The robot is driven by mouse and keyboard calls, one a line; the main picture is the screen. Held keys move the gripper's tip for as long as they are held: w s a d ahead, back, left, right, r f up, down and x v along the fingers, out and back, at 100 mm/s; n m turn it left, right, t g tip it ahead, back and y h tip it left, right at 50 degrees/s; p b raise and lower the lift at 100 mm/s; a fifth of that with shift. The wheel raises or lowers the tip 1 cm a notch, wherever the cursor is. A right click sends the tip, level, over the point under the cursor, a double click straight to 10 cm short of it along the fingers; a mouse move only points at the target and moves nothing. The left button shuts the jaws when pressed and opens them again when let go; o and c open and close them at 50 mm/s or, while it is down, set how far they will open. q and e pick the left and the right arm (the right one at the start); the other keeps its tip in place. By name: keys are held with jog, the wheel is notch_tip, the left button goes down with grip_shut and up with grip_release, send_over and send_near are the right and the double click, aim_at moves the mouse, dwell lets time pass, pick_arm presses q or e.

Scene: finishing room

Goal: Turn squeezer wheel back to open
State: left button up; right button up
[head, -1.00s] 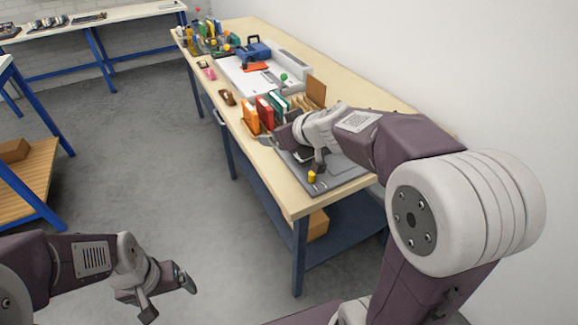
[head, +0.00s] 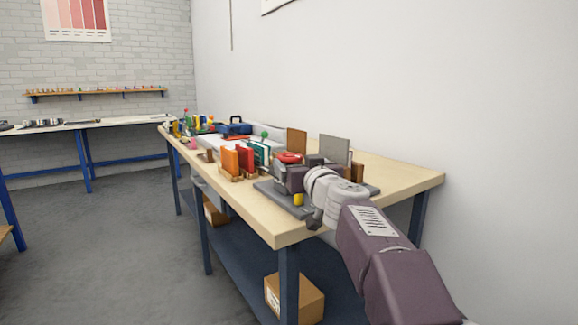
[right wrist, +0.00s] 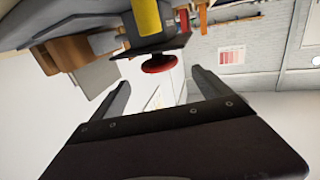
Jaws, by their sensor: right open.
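The squeezer's red wheel (head: 289,157) shows above the tools near the front end of the long bench in the head view. In the right wrist view the red wheel (right wrist: 159,63) lies just ahead of my right gripper (right wrist: 163,88), roughly between the line of its two fingers. The fingers are spread and hold nothing. A dark plate and a yellow part (right wrist: 147,17) show behind the wheel. In the head view my right gripper (head: 290,178) is at the squeezer, and its fingertips are hard to make out. My left gripper is out of view.
Orange and red upright pieces (head: 238,160) stand left of the squeezer. A grey panel (head: 334,149) and a brown panel (head: 297,142) stand behind. The bench's front right corner (head: 400,183) is bare. A cardboard box (head: 294,298) sits on the shelf below.

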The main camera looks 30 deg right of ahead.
aim_at(286, 153)
jog(key=p+x, duration=0.2)
jog(key=x, duration=0.6)
jog(key=shift+w, duration=0.25)
jog(key=shift+c, duration=0.3)
